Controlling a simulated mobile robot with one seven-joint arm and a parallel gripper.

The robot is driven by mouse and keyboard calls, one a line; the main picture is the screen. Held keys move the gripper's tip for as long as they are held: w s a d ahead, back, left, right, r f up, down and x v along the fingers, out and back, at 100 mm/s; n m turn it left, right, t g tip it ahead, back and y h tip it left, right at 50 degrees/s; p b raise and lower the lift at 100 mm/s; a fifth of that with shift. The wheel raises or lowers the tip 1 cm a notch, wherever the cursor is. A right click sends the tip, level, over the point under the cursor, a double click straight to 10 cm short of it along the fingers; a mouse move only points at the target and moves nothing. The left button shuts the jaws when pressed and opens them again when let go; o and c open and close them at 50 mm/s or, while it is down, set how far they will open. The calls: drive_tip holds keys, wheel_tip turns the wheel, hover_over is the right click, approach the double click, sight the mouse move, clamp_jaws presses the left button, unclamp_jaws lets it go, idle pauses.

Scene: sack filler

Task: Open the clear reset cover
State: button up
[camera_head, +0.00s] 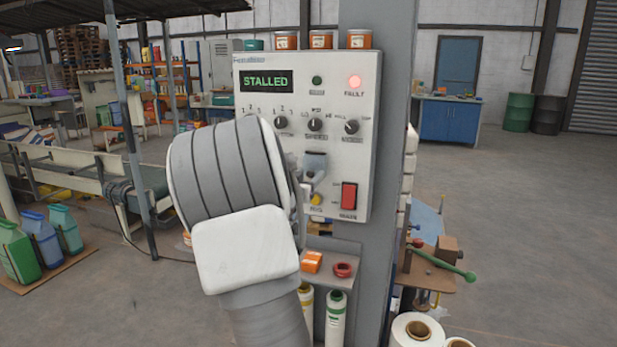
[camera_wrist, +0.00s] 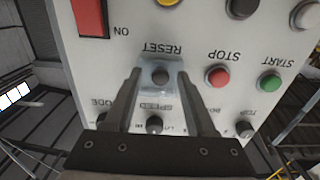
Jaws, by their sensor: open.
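The clear reset cover (camera_wrist: 160,65) shows in the wrist view as a pale see-through box over a dark round button, beside the RESET lettering, which appears upside down. It appears closed over the button. My gripper (camera_wrist: 160,76) is open, with one dark finger on each side of the cover. I cannot tell whether the fingertips touch it. In the head view my white and grey wrist hides the left part of the control panel (camera_head: 361,110) and most of the gripper, so the cover is hard to make out there.
A red STOP button (camera_wrist: 217,77) and green START button (camera_wrist: 270,84) sit right of the cover in the wrist view. A red rocker switch (camera_head: 349,196) is low on the panel. The display (camera_head: 266,81) reads STALLED and the red FAULT lamp (camera_head: 355,82) glows.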

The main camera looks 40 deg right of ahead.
drive_tip(key=shift+c, duration=0.2)
clamp_jaws()
idle(1.2)
